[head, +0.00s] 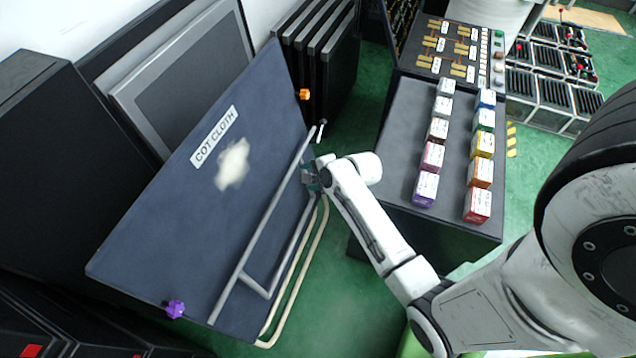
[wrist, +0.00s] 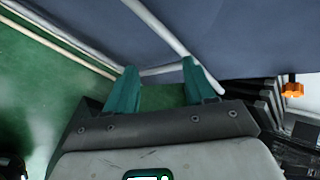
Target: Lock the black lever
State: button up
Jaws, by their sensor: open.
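I cannot make out a lever that is clearly black in either view. A dark blue-grey panel labelled "COT CLOTH" (head: 165,220) leans at the left in the head view, with grey tube bars (head: 262,225) along its right side. My gripper (head: 310,174) is at the panel's right edge, beside these bars. In the wrist view my gripper (wrist: 160,72) has its two teal fingers apart. A grey bar (wrist: 163,30) runs down to the right finger, and a crossbar shows between the fingertips. I cannot tell whether they touch.
An orange knob (head: 304,94) and a purple knob (head: 175,309) sit at the panel's edges. Dark flat cases (head: 330,45) stand behind. A dark bench (head: 395,150) with two rows of coloured boxes is to the right. Green floor (head: 335,270) shows between panel and bench.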

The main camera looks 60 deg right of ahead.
jog(key=shift+s+a+n, duration=0.4)
jog(key=shift+a+n, duration=0.1)
jog(key=shift+a, duration=0.15)
jog(key=s+a+r+n+g+y, duration=0.1)
jog(key=s+a+n, duration=0.3)
jog(key=a+n, duration=0.4)
jog(key=s+a+r+n+g+y, duration=0.1)
jog(key=s+a+r+n+g, duration=0.3)
jog(key=a+n, duration=0.4)
jog(key=shift+s+n+g, duration=0.3)
jog(key=shift+s+n, duration=0.4)
jog(key=shift+s, duration=0.05)
jog(key=s+r+n, duration=0.1)
jog(key=s+a+r+n+g, duration=0.1)
jog(key=s+n, duration=0.1)
jog(key=s+a+r+n, duration=0.1)
jog(key=s+n, duration=0.1)
jog(key=shift+a+r+g+h, duration=0.15)
jog(key=shift+a+g+h, duration=0.15)
jog(key=shift+g, duration=0.1)
jog(key=shift+o, duration=0.2)
jog(key=shift+s+a+r+n, duration=0.1)
jog(key=shift+s+r+n, duration=0.1)
jog(key=shift+s+n, duration=0.3)
jog(key=shift+w, duration=0.15)
